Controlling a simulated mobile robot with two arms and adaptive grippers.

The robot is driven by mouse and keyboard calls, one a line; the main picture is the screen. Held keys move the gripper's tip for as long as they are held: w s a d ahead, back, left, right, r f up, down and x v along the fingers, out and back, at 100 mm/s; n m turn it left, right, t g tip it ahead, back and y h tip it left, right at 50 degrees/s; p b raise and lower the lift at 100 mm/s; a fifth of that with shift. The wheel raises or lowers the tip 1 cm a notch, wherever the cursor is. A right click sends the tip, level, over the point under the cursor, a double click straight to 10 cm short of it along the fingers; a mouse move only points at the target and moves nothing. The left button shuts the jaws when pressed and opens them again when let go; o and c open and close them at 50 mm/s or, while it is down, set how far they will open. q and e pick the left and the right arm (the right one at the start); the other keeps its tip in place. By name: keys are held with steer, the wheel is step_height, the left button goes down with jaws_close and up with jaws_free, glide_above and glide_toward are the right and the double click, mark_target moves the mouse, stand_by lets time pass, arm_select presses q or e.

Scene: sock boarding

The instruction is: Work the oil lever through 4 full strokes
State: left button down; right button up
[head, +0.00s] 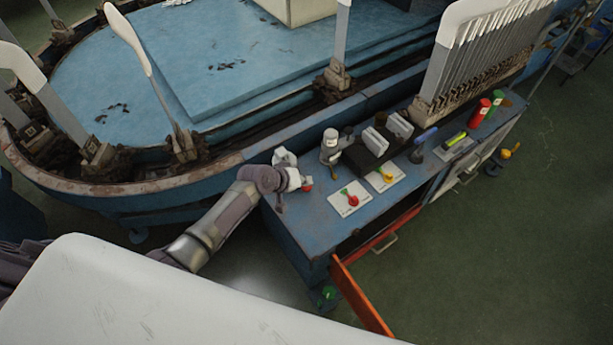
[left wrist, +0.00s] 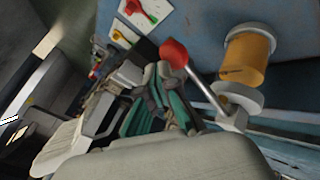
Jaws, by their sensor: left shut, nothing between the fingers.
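The oil lever shows in the left wrist view as a metal rod with a red ball knob (left wrist: 174,54). The rod slants from the knob to a grey mount below an amber cylinder (left wrist: 248,60). In the head view only the red knob (head: 307,186) shows clearly, at the near left corner of the blue bench; my wrist and gripper hide much of the rest. My left gripper (head: 296,181) is right beside the knob. In the left wrist view its fingers (left wrist: 165,92) are shut and empty, close to the knob and rod; whether they touch is unclear.
The blue oval machine (head: 110,110) stands behind. An orange door (head: 360,298) hangs open in front.

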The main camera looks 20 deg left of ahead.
stand_by(0.5)
arm_select(q)
steer(key=shift+w+a+r+p, duration=0.15)
steer(key=shift+r+p, duration=1.1)
steer(key=shift+r, duration=0.15)
steer(key=shift+w+a+r+p, duration=0.1)
steer(key=shift+a+r+p, duration=0.05)
steer(key=shift+r+p, duration=1.15)
steer(key=r+p, duration=0.2)
steer(key=r, duration=0.1)
steer(key=r+p, duration=0.2)
steer(key=shift+w+a, duration=0.15)
steer(key=shift+a, duration=0.1)
